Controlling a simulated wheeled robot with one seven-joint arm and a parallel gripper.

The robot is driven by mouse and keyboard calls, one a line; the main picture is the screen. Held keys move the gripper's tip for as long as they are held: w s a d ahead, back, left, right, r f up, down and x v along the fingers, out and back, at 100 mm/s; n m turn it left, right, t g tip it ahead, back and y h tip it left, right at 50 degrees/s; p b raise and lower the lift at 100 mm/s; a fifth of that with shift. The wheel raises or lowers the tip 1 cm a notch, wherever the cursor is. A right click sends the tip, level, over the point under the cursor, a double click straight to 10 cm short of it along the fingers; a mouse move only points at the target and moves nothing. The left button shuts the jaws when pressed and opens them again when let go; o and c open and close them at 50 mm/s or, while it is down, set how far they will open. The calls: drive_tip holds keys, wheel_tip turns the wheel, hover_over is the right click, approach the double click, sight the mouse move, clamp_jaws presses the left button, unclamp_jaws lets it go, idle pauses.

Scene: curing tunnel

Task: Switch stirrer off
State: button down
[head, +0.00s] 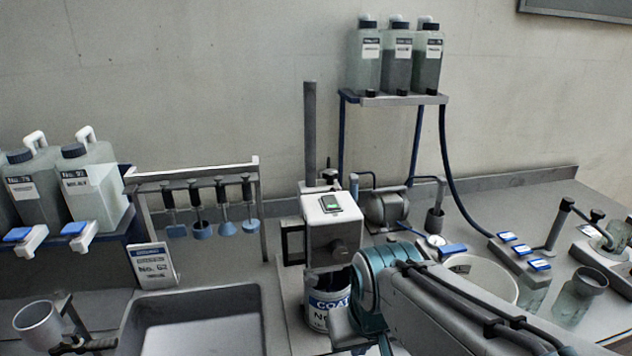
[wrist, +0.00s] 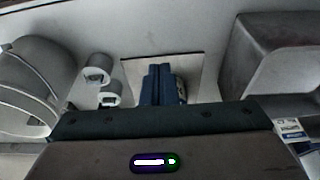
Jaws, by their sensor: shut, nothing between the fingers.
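The stirrer (head: 327,222) stands left of my arm in the head view, a grey box head on a dark post. A small green-lit panel (head: 331,203) shows on its top, and a round dark knob is on its front. Below the head is a can (head: 318,311) with a blue and white label, partly hidden by my arm. In the wrist view my gripper (wrist: 163,68) shows as two dark blue fingers, shut together and empty, over a pale square plate (wrist: 196,72). In the head view my wrist overlaps the can's right side, and the fingertips cannot be made out.
A sink (head: 190,310) and a numbered sign (head: 152,265) lie left of the stirrer. A rack of blue-ended tools (head: 194,172) stands behind them. A pale bucket (head: 487,274) is right, behind my arm. Bottles sit on a high shelf (head: 395,98).

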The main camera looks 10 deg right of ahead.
wheel_tip(320, 180, up, 31)
drive_tip(key=p, duration=0.6)
hover_over(328, 197)
drive_tip(key=s, duration=0.5)
drive_tip(key=shift+t, duration=0.4)
drive_tip(key=x, duration=0.4)
drive_tip(key=p+x, duration=0.1)
drive_tip(key=x, duration=0.8)
drive_tip(key=shift+s+f, duration=0.15)
drive_tip(key=shift+f, duration=0.35)
